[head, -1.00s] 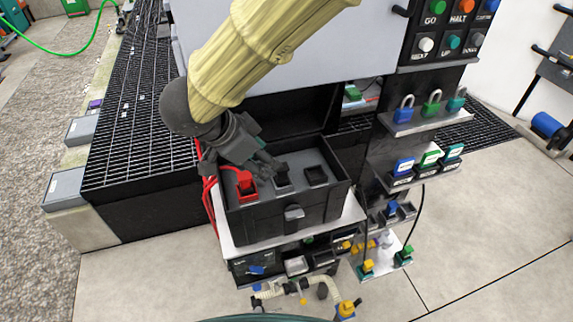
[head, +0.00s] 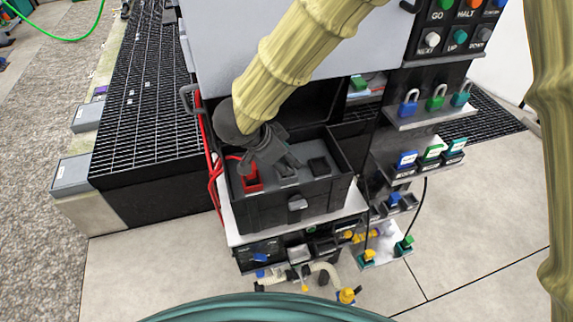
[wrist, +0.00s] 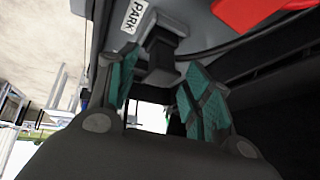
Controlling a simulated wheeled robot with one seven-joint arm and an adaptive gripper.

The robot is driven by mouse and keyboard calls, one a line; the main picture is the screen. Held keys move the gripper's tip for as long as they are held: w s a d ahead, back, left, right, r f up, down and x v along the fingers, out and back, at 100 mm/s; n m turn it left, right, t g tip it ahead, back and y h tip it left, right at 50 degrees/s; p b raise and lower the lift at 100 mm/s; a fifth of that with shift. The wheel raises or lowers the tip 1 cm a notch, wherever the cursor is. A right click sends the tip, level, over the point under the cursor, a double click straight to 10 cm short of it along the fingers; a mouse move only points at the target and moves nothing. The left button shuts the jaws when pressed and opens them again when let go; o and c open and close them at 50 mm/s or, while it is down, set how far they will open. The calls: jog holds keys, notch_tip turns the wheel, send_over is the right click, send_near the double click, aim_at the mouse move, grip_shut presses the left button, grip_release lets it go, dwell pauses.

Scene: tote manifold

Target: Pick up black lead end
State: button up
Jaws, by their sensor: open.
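The black lead end (wrist: 163,58) shows in the wrist view as a dark block between my two teal-padded fingers, beside a white PARK label (wrist: 134,15). My gripper (head: 285,160) is open and reaches down into the dark open tote (head: 265,212). In the wrist view the fingers (wrist: 158,76) stand on either side of the block, with gaps visible; I cannot tell whether either one touches it. In the head view my gripper mostly hides the black lead end. The red lead end (head: 251,180) stands just left of my gripper.
Red cables (head: 213,170) hang at the tote's left side. Shelves with padlocks (head: 436,103) and labelled blocks (head: 432,150) stand to the right. A grey panel (head: 330,50) rises behind.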

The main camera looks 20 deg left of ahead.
aim_at(284, 160)
jog(key=shift+d+f, duration=0.1)
grip_shut()
dwell(0.4)
jog(key=shift+r+b, duration=0.3)
jog(key=shift+r, duration=1.5)
jog(key=s+d+r+b, duration=0.1)
jog(key=s+d+b, duration=0.2)
jog(key=s+d, duration=0.6)
jog(key=s, duration=0.3)
jog(key=shift+s+d+r+b, duration=0.25)
jog(key=shift+s+d+b, duration=0.05)
jog(key=shift+d+b, duration=0.1)
